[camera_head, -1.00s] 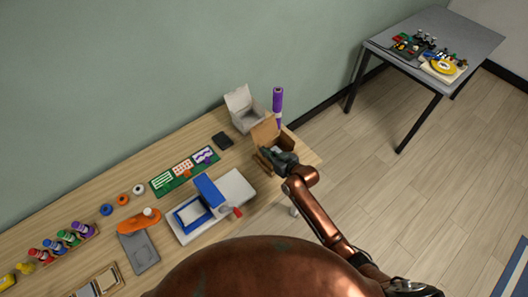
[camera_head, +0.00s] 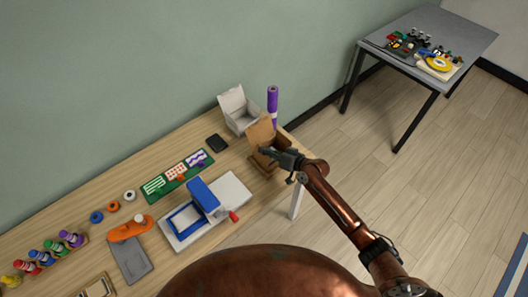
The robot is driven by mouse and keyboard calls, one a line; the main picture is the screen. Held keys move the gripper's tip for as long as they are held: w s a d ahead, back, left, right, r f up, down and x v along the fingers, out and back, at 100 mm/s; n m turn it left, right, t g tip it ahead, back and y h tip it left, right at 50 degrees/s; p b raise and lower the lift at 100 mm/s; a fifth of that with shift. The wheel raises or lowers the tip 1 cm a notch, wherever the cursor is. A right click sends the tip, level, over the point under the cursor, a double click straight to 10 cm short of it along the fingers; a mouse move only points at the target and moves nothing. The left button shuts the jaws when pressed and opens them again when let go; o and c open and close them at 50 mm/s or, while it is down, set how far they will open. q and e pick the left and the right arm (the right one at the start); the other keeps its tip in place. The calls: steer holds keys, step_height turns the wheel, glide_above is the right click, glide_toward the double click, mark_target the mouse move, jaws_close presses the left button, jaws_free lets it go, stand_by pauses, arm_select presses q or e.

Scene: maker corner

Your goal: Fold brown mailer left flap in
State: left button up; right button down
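The brown mailer (camera_head: 261,132) is a small open cardboard box near the right end of the wooden table. Its back lid stands up and the inside is partly hidden by my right gripper. The left flap is not clearly visible. My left gripper is not in view.
A white open box (camera_head: 238,112) stands behind the mailer, with a purple roll (camera_head: 272,103) upright to its right. A black block (camera_head: 216,142) lies to the left. A blue and white press (camera_head: 203,205) stands in front left. The table's right edge is close to the mailer.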

stand_by(0.3)
steer(key=c, duration=2.2)
jaws_free()
steer(key=shift+c, duration=0.2)
steer(key=shift+d, duration=0.1)
steer(key=v, duration=1.1)
steer(key=shift+s+d+r, duration=0.2)
steer(key=shift+s+d, duration=0.05)
steer(key=shift+d, duration=0.05)
